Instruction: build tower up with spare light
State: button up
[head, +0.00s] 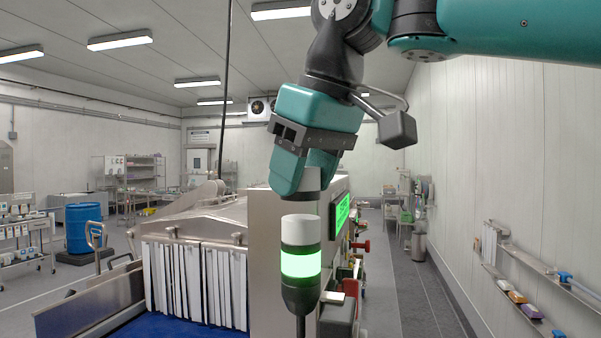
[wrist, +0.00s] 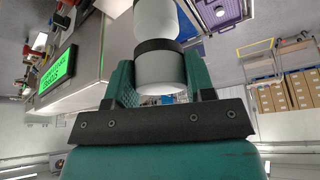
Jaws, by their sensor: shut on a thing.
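The signal tower (head: 301,262) stands upright on a dark pole, with a white top section, a lit green section and a black base. My gripper (head: 308,170) hangs just above its top, pointing down. It is shut on the spare light, a pale grey cylinder (head: 316,180), mostly hidden behind the teal fingers. In the wrist view the spare light (wrist: 161,72) sits between both fingers of my gripper (wrist: 160,85). A dark ring and another pale cylinder (wrist: 156,18) lie beyond it.
The steel conveyor tunnel (head: 215,212) with white strip curtains (head: 195,280) stands left of and behind the tower. A green display (head: 342,213) is close on the right. A blue drum (head: 83,228) stands far left. A wall shelf (head: 515,275) is at right; the floor between is open.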

jog(key=shift+f+b, duration=1)
jog(key=shift+f, duration=0.1)
dwell(0.3)
jog(key=o, duration=1.3)
jog(key=shift+o, duration=0.2)
jog(key=p+v, duration=0.5)
jog(key=v, duration=0.2)
jog(key=shift+r+p, duration=0.3)
jog(key=shift+p, duration=0.1)
